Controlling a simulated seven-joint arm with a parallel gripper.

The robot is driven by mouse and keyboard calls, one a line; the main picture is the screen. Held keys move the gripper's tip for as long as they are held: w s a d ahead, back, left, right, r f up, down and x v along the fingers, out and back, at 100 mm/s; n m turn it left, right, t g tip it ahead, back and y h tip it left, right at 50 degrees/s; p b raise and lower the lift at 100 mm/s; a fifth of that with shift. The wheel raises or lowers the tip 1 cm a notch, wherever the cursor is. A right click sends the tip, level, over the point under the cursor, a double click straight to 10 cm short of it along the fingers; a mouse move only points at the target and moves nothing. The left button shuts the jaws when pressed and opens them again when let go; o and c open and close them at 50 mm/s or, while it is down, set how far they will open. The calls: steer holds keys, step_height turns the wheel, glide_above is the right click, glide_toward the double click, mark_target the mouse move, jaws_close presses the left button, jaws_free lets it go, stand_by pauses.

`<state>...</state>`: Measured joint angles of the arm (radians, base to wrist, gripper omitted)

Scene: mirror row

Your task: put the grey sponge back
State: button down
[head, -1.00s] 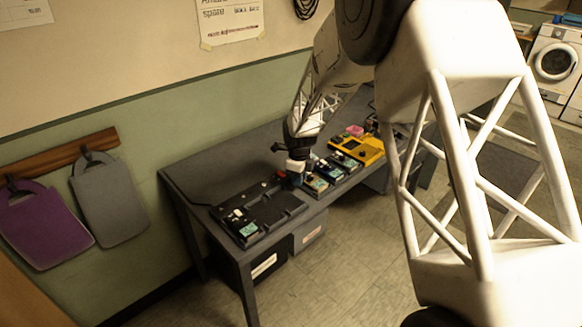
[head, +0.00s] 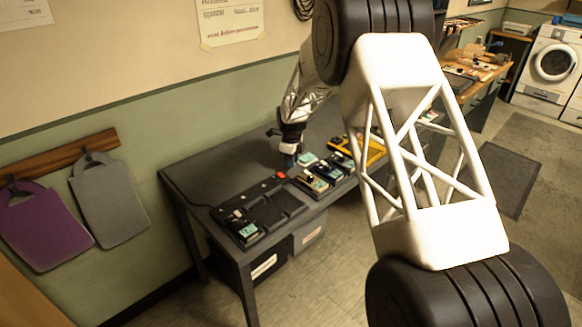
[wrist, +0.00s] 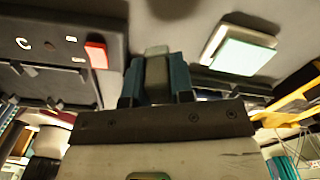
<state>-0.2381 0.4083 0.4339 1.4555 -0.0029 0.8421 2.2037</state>
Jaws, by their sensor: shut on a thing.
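My gripper (head: 289,161) is over the dark table, behind the black board and the row of small boxes. In the wrist view, its two teal fingers are shut on a grey block (wrist: 157,74), which looks like the grey sponge. The block sits between the fingers, with its far end showing past them. In the head view the block is too small to make out.
A black board (head: 285,207) lies at the table's front left, with a red piece (head: 281,175) at its back corner. Small boxes (head: 318,182) and a yellow case (head: 370,150) stand to the right. Bare table (head: 225,170) lies to the left.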

mark_target(291, 172)
steer(key=shift+w+a, duration=0.1)
steer(key=shift+w, duration=0.3)
steer(key=shift+f, duration=1.75)
steer(key=shift+f, duration=0.2)
steer(key=c, duration=1.3)
jaws_free()
steer(key=shift+o, duration=0.2)
steer(key=shift+r, duration=0.2)
step_height(291, 172, up, 12)
